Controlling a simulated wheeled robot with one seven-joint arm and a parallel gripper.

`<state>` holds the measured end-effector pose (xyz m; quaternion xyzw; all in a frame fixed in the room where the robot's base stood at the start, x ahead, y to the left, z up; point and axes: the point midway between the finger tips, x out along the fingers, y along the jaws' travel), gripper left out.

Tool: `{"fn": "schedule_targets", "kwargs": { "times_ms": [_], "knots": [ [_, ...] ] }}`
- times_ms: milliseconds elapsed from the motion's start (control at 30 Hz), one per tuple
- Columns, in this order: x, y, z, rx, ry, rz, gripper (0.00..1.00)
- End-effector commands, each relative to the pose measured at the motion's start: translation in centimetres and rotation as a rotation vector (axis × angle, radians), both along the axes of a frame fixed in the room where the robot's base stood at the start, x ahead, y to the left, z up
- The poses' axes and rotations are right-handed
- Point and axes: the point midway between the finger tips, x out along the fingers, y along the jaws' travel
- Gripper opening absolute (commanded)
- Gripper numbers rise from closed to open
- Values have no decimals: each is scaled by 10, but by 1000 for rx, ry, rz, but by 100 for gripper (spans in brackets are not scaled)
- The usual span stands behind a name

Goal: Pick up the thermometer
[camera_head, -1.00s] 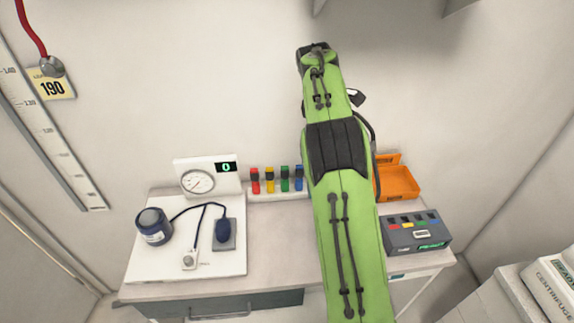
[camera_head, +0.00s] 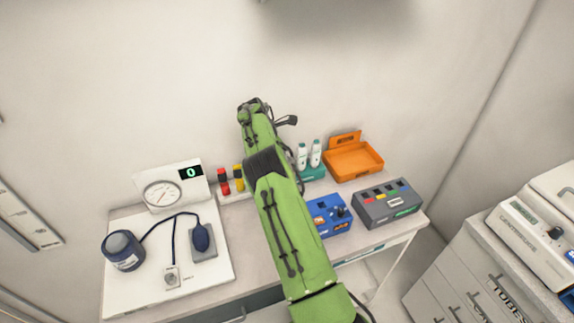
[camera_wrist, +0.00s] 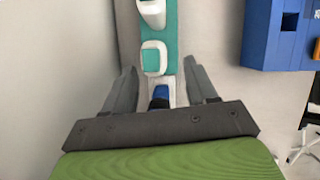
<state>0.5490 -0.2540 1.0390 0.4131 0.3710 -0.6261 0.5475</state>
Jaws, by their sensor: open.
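Two white upright items, which look like thermometers, stand in a teal holder (camera_head: 313,174) at the back of the desk. One is the left white item (camera_head: 301,157), the other the right white item (camera_head: 316,153). In the wrist view one white item with a teal face (camera_wrist: 153,58) shows just beyond my fingertips, and part of another (camera_wrist: 151,12) is at the top edge. My gripper (camera_wrist: 160,85) is open and empty, with a blue block (camera_wrist: 161,92) showing between its fingers.
Red (camera_head: 223,181) and yellow (camera_head: 238,177) blocks stand left of my arm. A blue box (camera_head: 328,214), a grey box (camera_head: 387,204) and an orange tray (camera_head: 353,160) are to the right.

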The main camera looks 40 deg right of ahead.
Motion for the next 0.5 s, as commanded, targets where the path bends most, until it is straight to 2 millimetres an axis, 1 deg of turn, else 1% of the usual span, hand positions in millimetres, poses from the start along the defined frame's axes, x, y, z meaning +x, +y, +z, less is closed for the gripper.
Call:
{"fn": "schedule_targets", "kwargs": {
  "times_ms": [33,67,167,233,400,433,500],
  "knots": [
    [0,-3,-10,3,5,0,57],
    [0,-5,-16,3,5,0,57],
    [-1,-11,-28,1,3,-1,57],
    [-1,-12,-32,1,0,1,57],
    [-1,-12,-32,1,0,1,57],
    [-1,-12,-32,1,0,1,54],
    [-1,-12,-32,1,0,1,43]
  ]
}}
